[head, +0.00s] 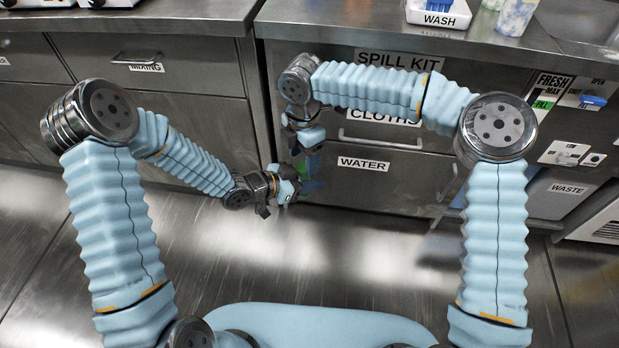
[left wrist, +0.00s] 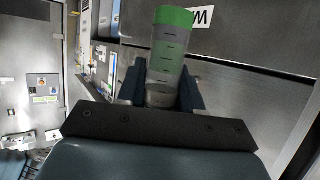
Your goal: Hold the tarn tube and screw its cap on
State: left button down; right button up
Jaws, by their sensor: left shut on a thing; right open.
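A tube (left wrist: 164,62) stands between the fingers of my left gripper (left wrist: 161,90) in the left wrist view. It has a clear lower end, a green band, a grey band and a bright green top part (left wrist: 176,17), which looks like a cap. How firmly that part sits I cannot tell. In the head view my left gripper (head: 298,184) is low before the drawers, shut on the tube, which is mostly hidden there. My right gripper (head: 299,150) points down just above it, open; its fingers are small and partly hidden. It does not show clearly in the left wrist view.
Steel drawers stand close behind the grippers, among them the WATER drawer (head: 385,180) and the CLOTHS drawer (head: 425,138). A white WASH tray (head: 438,20) and a pale cup (head: 515,16) are on the counter (head: 330,20). A WASTE bin (head: 556,194) is at right. The floor (head: 330,265) is clear.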

jog(key=shift+f, duration=1.35)
jog(key=shift+c, duration=0.2)
jog(key=c, duration=1)
jog(key=m, duration=0.3)
jog(key=shift+c, duration=0.2)
jog(key=o, duration=1.2)
jog(key=shift+c, duration=0.2)
jog(key=shift+r, duration=2.3)
jog(key=shift+c, duration=0.4)
